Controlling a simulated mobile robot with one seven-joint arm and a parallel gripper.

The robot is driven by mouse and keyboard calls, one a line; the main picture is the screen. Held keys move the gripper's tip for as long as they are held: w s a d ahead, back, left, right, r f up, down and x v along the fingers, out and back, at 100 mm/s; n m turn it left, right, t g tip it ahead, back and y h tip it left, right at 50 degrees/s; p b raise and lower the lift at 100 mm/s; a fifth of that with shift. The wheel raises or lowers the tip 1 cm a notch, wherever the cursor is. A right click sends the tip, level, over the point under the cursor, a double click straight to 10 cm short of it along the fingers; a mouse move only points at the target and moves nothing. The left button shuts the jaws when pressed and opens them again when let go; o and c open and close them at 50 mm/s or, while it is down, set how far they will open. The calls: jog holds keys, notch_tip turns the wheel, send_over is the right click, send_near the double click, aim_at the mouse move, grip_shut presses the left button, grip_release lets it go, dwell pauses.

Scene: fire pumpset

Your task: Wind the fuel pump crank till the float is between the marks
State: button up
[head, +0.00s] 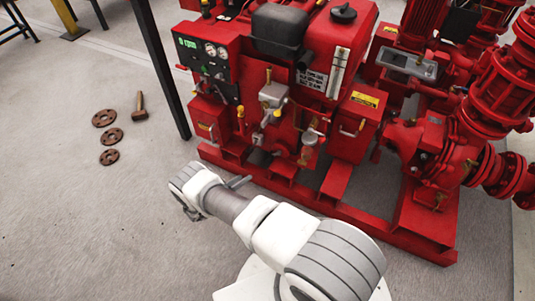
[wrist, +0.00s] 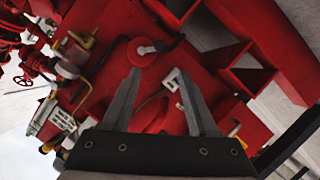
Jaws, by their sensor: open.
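The red pumpset (head: 300,130) stands ahead of my arm. Its upright pale gauge strip (head: 339,72) is on the front of the red tank; the float and marks are too small to make out. In the wrist view a red round hub with a dark arm, which looks like the crank (wrist: 144,52), lies just beyond my fingertips. I cannot pick it out surely in the head view. My gripper (wrist: 158,73) is open and empty, its two fingers apart and not visibly touching the hub. In the head view it is mostly hidden behind my wrist, with a dark finger (head: 239,182) showing.
Red pumps and flanged pipes (head: 490,100) crowd the right.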

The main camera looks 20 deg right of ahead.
aim_at(267, 163)
jog(key=b+x, duration=0.3)
jog(key=x, duration=1.2)
jog(key=shift+d+f+b, duration=0.3)
jog(key=shift+d+b, duration=0.05)
jog(key=shift+w+d+f, duration=0.1)
jog(key=shift+w+d, duration=0.25)
jog(key=shift+d, duration=0.25)
grip_shut()
